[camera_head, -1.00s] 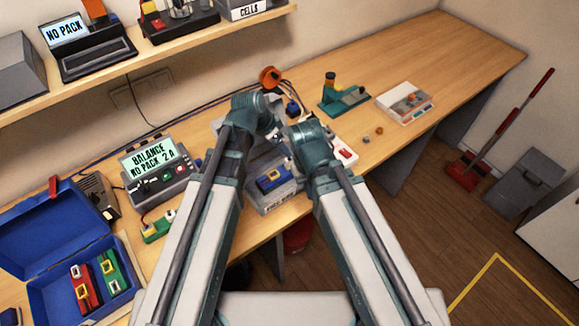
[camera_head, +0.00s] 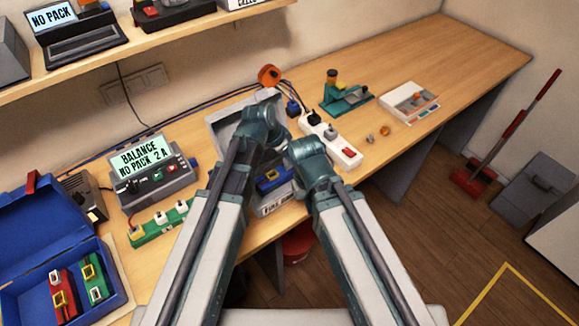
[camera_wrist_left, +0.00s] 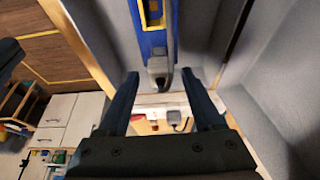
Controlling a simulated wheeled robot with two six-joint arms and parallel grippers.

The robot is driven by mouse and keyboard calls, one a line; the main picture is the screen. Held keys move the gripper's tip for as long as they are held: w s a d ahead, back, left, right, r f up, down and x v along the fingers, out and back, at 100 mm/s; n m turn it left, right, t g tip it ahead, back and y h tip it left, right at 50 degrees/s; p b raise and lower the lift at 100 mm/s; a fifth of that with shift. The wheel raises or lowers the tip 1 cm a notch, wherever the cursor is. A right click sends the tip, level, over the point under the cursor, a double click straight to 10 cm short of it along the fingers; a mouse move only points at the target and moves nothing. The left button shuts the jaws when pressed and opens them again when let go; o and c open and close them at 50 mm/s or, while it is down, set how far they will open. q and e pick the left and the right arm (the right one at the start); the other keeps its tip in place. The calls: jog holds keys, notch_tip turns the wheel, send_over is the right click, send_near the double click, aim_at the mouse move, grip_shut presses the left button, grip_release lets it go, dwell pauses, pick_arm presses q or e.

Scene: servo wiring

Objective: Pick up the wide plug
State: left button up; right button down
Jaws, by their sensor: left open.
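In the left wrist view my left gripper (camera_wrist_left: 160,76) is open, with nothing gripped. A small grey plug (camera_wrist_left: 158,67) shows between its fingertips, at the end of a blue pack with a yellow frame (camera_wrist_left: 152,12). A second grey plug (camera_wrist_left: 175,119) with a dark lead shows beyond, between the fingers. I cannot tell which plug is the wide one, nor whether the fingers touch the first. In the head view the blue pack (camera_head: 272,180) sits in a grey open box (camera_head: 220,128), partly behind my arms. My right gripper is hidden by its arm there.
A white power strip (camera_head: 335,143) lies right of the box. A green board with plugs (camera_head: 160,222) and the balance charger (camera_head: 152,175) stand left. A blue case (camera_head: 45,215) is far left. The box's grey walls are close around my left gripper. The bench's far right is clear.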

pick_arm(q)
jog(key=shift+x, duration=0.75)
jog(key=shift+r, duration=0.1)
pick_arm(e)
jog(key=shift+f, duration=0.6)
pick_arm(q)
grip_shut()
jog(key=shift+r, duration=0.1)
pick_arm(e)
jog(key=shift+r, duration=0.15)
